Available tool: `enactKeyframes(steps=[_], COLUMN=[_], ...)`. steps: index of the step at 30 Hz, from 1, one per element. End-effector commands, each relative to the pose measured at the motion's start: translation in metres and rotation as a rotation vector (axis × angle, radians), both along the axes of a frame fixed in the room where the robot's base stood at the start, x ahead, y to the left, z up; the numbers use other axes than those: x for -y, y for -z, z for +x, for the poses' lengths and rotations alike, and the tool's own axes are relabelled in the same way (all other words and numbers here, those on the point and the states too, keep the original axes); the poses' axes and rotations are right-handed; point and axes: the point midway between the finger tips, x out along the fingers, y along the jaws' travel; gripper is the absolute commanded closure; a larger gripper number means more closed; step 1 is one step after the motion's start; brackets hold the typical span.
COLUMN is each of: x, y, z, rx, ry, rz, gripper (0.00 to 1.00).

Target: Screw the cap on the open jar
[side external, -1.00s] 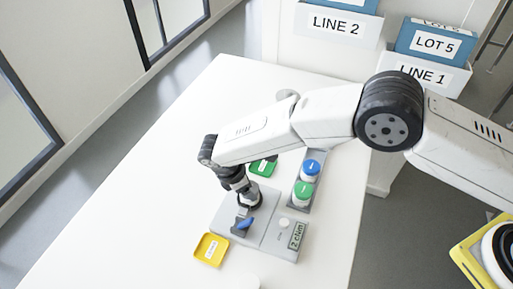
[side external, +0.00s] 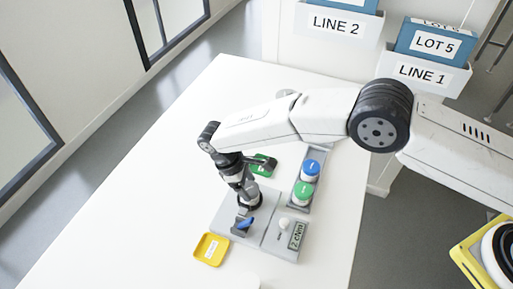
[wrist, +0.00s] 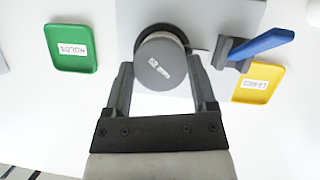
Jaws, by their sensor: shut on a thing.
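My gripper (wrist: 163,72) is shut on a round grey cap (wrist: 160,64) with printed size text, one finger on each side of it. In the side view my gripper (side external: 250,200) points down over the grey fixture plate. A black ring (wrist: 163,32) shows just beyond the cap on the plate. The cap overlaps part of the ring, and the open jar cannot be made out beneath it. I cannot tell whether the cap touches a jar rim or how far it is turned.
The grey fixture plate (side external: 272,246) carries a display reading 2 cNm (side external: 297,236) and a blue-handled tool (wrist: 262,46) in a holder. A yellow tray (side external: 211,249), a green tray (wrist: 71,48), a blue-lidded jar (side external: 311,168) and a green-lidded jar (side external: 303,191) stand around it. The left table is clear.

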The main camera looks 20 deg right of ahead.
Motion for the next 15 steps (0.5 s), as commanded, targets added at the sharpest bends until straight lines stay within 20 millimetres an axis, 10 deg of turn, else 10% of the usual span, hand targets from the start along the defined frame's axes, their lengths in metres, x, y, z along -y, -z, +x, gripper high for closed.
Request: enactKeyframes(steps=[15], x=[0.0029], y=[0.0007], z=[0.0018], rx=[-0.001], ry=[0.409], rz=[-0.003], gripper=[0.79])
